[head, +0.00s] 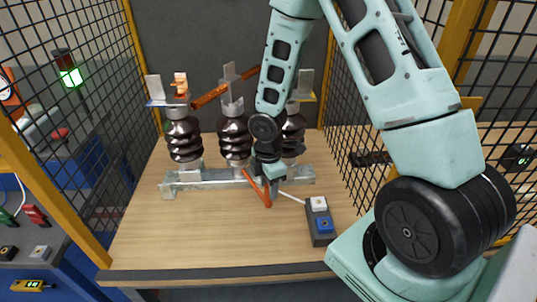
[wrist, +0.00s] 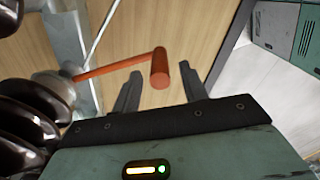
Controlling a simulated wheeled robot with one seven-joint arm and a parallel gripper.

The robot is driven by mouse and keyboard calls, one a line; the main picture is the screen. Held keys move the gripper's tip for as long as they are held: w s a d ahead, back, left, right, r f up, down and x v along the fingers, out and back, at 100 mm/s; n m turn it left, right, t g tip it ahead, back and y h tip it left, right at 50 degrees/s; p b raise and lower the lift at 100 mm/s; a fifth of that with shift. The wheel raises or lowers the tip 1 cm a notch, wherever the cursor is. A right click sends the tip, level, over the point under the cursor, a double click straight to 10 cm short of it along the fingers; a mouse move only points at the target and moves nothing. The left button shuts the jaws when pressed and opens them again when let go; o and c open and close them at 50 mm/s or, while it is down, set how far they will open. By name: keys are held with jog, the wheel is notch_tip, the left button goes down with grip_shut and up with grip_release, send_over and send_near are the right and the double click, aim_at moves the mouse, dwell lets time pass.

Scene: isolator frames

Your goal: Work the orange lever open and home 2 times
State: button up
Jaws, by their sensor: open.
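The orange lever (head: 252,184) hangs at the front of the isolator's grey metal frame, its arm slanting down to the right in the head view. In the wrist view its arm runs in from the left and ends in a round orange handle (wrist: 160,68). My gripper (wrist: 160,80) is open, with one finger on each side of the handle in the picture and a gap on both sides. How deep the handle sits between the fingers is unclear. In the head view my gripper (head: 268,186) is at the lever, partly hiding it.
Brown ribbed insulators (head: 184,135) stand on the frame behind the lever, with orange-brown switch bars (head: 210,96) above. A box with white and blue buttons (head: 320,221) sits to the right. Black mesh fences flank the wooden bench (head: 190,235), whose front is clear.

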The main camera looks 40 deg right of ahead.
notch_tip(320, 180, up, 13)
jog(key=p, duration=0.2)
jog(key=shift+r, duration=0.2)
jog(key=s+a+r+m, duration=0.3)
jog(key=s+a+r, duration=0.1)
jog(key=s+a, duration=0.45)
jog(key=s+a+r+m, duration=0.4)
jog(key=s+a, duration=0.3)
jog(key=a, duration=0.3)
jog(key=w+d+f+n+b, duration=0.1)
jog(key=w+d+f+b, duration=0.25)
jog(key=w+d, duration=0.5)
jog(key=w+d+f+n+b, duration=0.25)
jog(key=w+d+f, duration=0.35)
jog(key=d, duration=0.4)
jog(key=shift+m, duration=0.45)
jog(key=f+b, duration=0.1)
jog(key=f, duration=0.4)
jog(key=f+b, duration=0.1)
jog(key=f, duration=0.4)
jog(key=w+f+b, duration=0.1)
jog(key=f, duration=0.4)
jog(key=shift+f, duration=0.35)
